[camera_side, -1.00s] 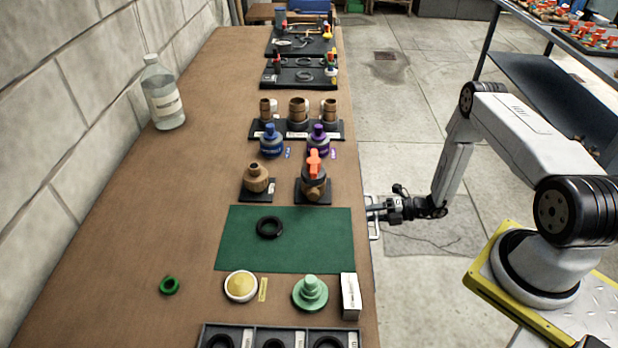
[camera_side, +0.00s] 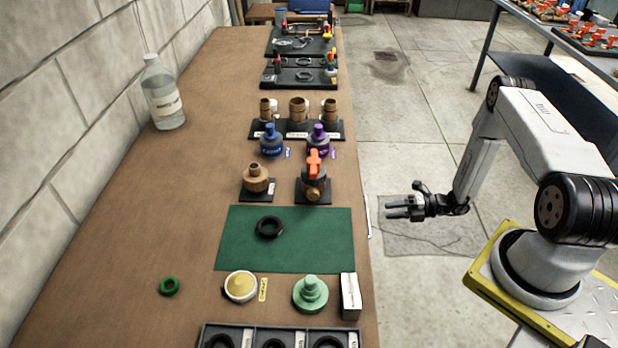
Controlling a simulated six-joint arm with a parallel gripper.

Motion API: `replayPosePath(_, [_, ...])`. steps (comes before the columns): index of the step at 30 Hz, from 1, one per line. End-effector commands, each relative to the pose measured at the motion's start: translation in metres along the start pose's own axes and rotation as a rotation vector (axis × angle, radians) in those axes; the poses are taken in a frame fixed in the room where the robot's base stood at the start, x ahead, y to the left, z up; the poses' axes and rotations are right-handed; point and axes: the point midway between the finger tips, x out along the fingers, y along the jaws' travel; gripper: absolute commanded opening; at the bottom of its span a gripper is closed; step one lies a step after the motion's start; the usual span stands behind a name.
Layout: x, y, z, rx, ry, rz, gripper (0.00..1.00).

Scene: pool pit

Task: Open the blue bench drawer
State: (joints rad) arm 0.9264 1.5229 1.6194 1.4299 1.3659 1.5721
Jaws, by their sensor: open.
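The bench (camera_side: 190,250) has a brown top. At its right edge a thin pale strip of the drawer handle (camera_side: 368,216) shows, close against the edge. The blue drawer front is hidden under the bench top, so its colour does not show. My gripper (camera_side: 388,209) is to the right of the handle, over the floor beside the bench. Its two fingers point left at the handle and are apart, with nothing between them. A clear gap lies between the fingertips and the handle.
A green mat (camera_side: 300,250) with a black ring (camera_side: 269,227) lies on the bench beside the handle. A valve with an orange handle (camera_side: 314,163) and a white box (camera_side: 350,296) stand near the right edge. The floor around my gripper is clear.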

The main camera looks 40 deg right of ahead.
Motion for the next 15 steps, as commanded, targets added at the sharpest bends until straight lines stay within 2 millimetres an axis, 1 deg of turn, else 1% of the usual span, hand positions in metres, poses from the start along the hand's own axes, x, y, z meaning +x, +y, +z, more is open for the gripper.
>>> replayPosePath(1, [-0.005, 0.0, 0.0, 0.0, -0.002, 0.0, 0.49])
replayPosePath(11, [0.006, 0.022, -0.008, -0.16, 0.132, -0.061, 0.49])
replayPosePath(15, [0.011, 0.033, -0.013, -0.252, 0.206, -0.089, 0.49])
